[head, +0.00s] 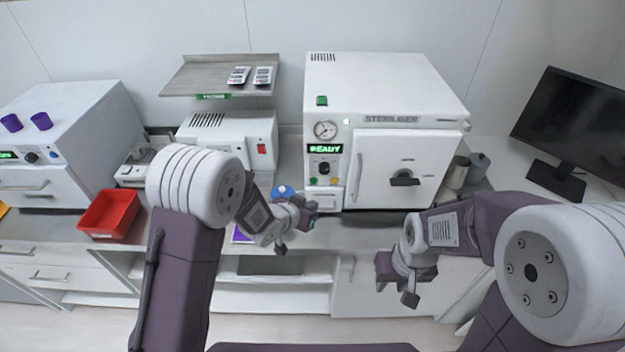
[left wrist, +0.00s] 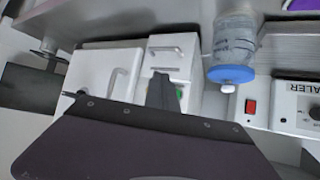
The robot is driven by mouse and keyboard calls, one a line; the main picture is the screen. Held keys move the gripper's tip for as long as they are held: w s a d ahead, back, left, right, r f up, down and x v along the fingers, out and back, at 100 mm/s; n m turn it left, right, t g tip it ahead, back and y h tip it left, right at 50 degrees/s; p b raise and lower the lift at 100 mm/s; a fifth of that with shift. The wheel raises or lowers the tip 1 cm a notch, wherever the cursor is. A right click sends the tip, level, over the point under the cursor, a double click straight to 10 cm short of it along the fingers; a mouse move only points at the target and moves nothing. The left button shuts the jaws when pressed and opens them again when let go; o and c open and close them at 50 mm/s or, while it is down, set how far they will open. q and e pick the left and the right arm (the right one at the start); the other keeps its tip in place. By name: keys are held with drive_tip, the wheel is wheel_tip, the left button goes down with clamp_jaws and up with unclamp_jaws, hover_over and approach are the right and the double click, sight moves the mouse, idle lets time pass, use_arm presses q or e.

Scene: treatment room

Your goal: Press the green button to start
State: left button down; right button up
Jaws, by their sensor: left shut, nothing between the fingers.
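The white sterilizer (head: 380,90) stands on the counter, its display reading READY. The small round green button (head: 312,181) is low on its front panel, left of a yellow one. In the left wrist view the green button (left wrist: 180,93) shows just right of my finger, partly covered by it. My left gripper (head: 305,222) is shut and empty, in front of the sterilizer's lower left. In the left wrist view my left gripper (left wrist: 163,90) points at the panel; whether it touches is unclear. My right gripper (head: 402,284) hangs in front of the counter; its jaw opening is unclear.
A bottle with a blue cap (left wrist: 231,74) stands close to my left gripper. The sealer with a red switch (head: 261,149) is left of the sterilizer. A red tray (head: 109,212) lies further left, and a monitor (head: 575,125) stands at right.

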sight(313, 180)
use_arm(q)
drive_tip(key=w+p, duration=0.1)
drive_tip(key=w, duration=0.5)
drive_tip(key=shift+p, duration=0.4)
drive_tip(key=shift+w+d, duration=0.1)
drive_tip(key=shift+w+r, duration=0.1)
drive_tip(key=shift+w, duration=0.05)
idle(1.4)
drive_tip(key=shift+w, duration=0.25)
